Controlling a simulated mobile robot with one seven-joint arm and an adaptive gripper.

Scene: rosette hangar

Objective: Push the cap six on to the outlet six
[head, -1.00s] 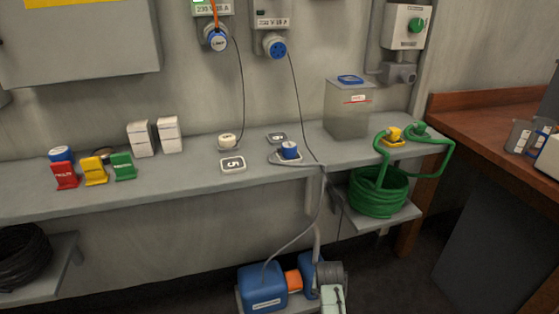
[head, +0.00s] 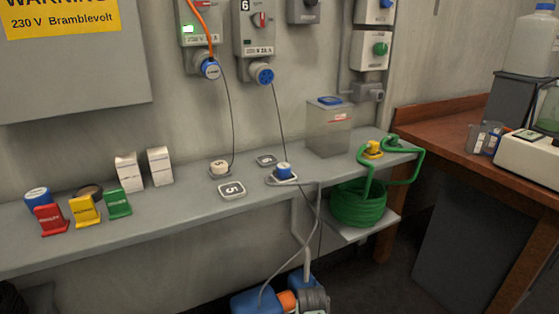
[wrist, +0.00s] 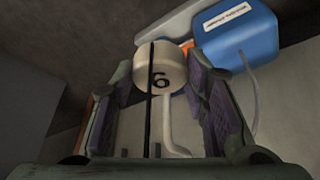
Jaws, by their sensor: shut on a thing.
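Outlet six (head: 264,75) is a round blue socket under a grey wall box (head: 252,28) marked 6. Its face shows dark holes and no cap covers it. A thin dark tether (head: 278,120) hangs from it past the shelf. In the wrist view, cap six (wrist: 160,72), off-white with a black 6, sits between the finger pads of my gripper (wrist: 160,85), which is shut on it. A dark strap runs vertically in front of the cap. I cannot make out my gripper or cap six in the head view.
The shelf (head: 150,224) holds a white cap (head: 219,168), a blue plug (head: 284,171), colored tags and a clear bin (head: 329,128). An orange-cabled blue plug (head: 210,69) fills the left outlet. A blue machine (wrist: 236,35) stands below the shelf.

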